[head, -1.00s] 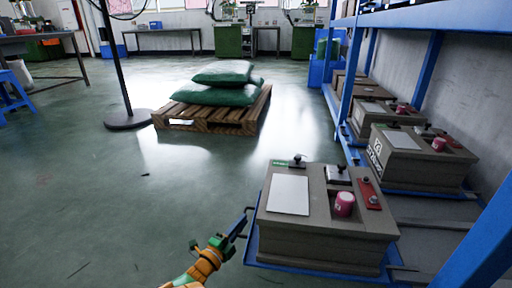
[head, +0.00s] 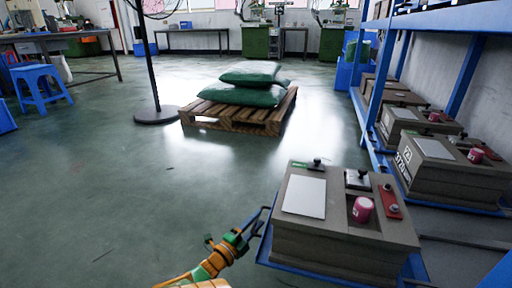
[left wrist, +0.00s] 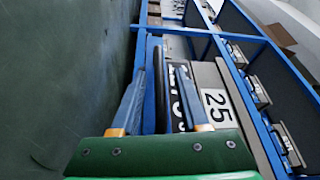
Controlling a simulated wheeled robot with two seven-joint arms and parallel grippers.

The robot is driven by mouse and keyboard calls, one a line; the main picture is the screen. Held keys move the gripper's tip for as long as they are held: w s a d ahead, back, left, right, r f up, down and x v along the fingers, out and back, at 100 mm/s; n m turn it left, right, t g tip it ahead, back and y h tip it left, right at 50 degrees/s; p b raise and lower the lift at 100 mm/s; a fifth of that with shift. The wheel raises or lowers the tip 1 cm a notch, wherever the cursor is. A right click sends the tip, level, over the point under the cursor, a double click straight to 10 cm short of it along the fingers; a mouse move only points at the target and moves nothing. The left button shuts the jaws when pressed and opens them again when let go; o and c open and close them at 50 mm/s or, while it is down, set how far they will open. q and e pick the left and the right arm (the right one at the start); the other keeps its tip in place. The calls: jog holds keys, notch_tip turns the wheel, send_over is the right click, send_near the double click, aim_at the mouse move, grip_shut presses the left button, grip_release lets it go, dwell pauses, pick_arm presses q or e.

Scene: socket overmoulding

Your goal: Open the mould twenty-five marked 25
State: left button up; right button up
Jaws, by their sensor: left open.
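The nearest mould (head: 340,225) is a grey-brown block with a white plate, a pink cylinder and a red strip on top. It sits at the lower right of the head view. In the left wrist view a white label marked 25 (left wrist: 215,107) shows on a grey mould face, beside dark white-lettered marking. My left gripper (head: 266,222) is at the left side of the nearest mould. In the left wrist view its two blue fingers (left wrist: 166,78) are apart, with a dark bar (left wrist: 160,95) showing between them. I cannot tell whether they touch it. My right gripper is out of view.
A blue tray (head: 300,272) lies under the nearest mould. More moulds (head: 445,170) stand on the blue rack (head: 365,120) at the right. A pallet (head: 240,118) with green sacks (head: 247,85) stands farther back.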

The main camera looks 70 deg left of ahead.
pick_arm(q)
jog(key=p+v, duration=0.2)
jog(key=v, duration=0.5)
